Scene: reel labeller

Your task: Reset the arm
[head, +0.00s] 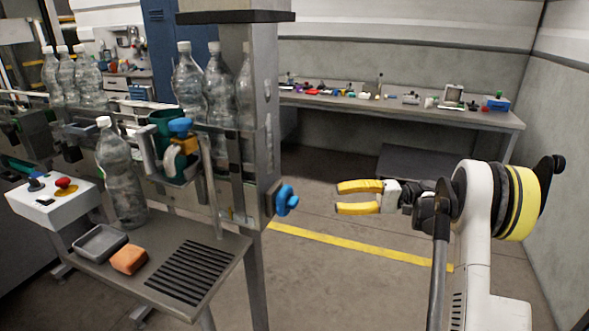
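My gripper (343,197) has two yellow fingers and is at the right of the middle in the head view. The fingers are parted with a gap between them, and nothing is held. They point left toward the labeller (255,150) and a blue knob (286,199) on its post, apart from both. My arm is bent, with its white links on the right.
A plastic bottle (118,175) stands by the labeller's lower table (222,246), near a grey tray (99,244) and an orange block (128,259). A control box (54,204) is at left. A workbench (420,107) with small items stands behind. The floor between is clear.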

